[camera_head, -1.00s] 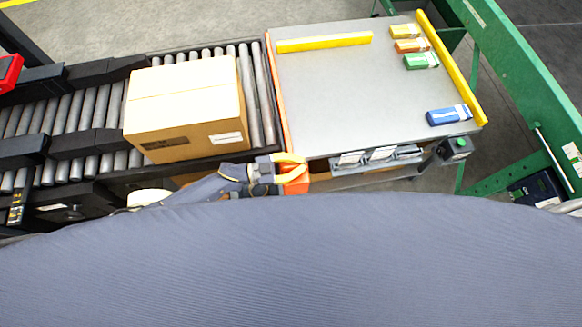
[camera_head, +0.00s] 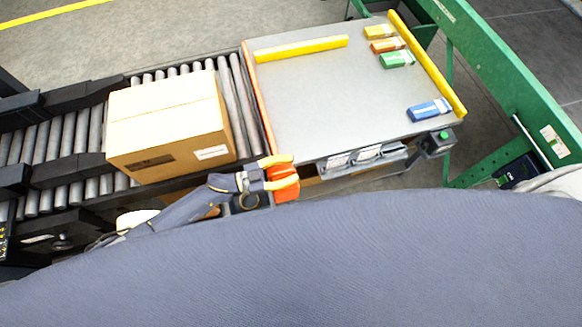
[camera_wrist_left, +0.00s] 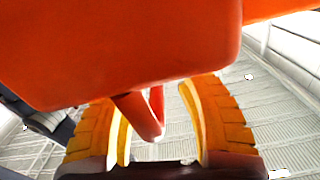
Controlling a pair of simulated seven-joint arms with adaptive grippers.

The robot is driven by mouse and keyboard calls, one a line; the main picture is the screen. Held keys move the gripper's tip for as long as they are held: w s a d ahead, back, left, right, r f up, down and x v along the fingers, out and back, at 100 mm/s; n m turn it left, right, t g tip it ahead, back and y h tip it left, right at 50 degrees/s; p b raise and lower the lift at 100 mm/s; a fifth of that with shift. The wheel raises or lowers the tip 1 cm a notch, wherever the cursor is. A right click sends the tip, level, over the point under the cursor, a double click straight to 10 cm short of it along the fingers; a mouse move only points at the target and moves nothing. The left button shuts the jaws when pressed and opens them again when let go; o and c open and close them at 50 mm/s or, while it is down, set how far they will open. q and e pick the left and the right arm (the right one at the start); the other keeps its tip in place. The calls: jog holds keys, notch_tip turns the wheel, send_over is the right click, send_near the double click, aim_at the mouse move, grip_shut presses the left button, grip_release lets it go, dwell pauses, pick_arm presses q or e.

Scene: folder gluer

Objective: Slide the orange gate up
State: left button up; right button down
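The orange gate (camera_head: 259,101) shows as a thin orange strip along the table's left edge, between the rollers and the grey table top. An orange block (camera_head: 287,188) sits at its near end. My left gripper (camera_head: 282,171) has its yellow fingers spread at this block, one on the far side and one on the near side. In the left wrist view, a large orange part (camera_wrist_left: 130,50) fills the top. A thin orange bar hangs between my left gripper's fingers (camera_wrist_left: 158,110), with a visible gap on its right. My right gripper is out of view.
A cardboard box (camera_head: 165,120) rests on the roller conveyor (camera_head: 240,105) left of the gate. The grey table (camera_head: 330,100) has a yellow bar (camera_head: 300,49), a yellow rail (camera_head: 430,65) and several small cartons, including a blue one (camera_head: 429,110). Its middle is clear.

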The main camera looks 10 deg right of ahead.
pick_arm(q)
jog(key=shift+a, duration=0.1)
jog(key=shift+a+f, duration=0.1)
jog(key=shift+a, duration=0.05)
jog(key=a, duration=1.1)
jog(key=shift+s+a, duration=0.3)
jog(key=shift+s, duration=0.1)
